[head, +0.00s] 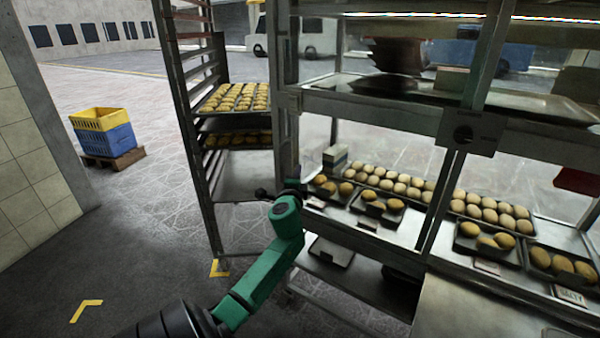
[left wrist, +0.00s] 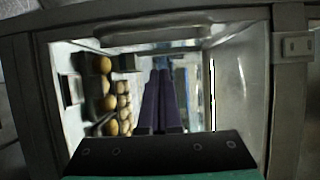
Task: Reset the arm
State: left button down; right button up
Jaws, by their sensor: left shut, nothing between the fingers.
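My left arm (head: 262,265), green and black, rises from the bottom of the head view to the left end of a metal display case (head: 470,133). My left gripper (head: 293,184) is at its upper end, beside the case's left upright, and shows only in small part there. In the left wrist view its two dark fingers (left wrist: 160,95) lie close together, shut and empty. They point towards the case's interior. I cannot tell whether they touch the case. My right gripper is not in view.
Buns (head: 395,182) sit in the case, some in dark trays. They also show at left in the wrist view (left wrist: 122,100). A tall rack (head: 205,150) with bun trays stands behind my arm. Yellow and blue crates (head: 105,130) stand on a pallet at left.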

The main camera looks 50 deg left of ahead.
pick_arm(q)
jog(key=v, duration=0.9)
jog(key=shift+s, duration=0.4)
jog(key=shift+f, duration=0.1)
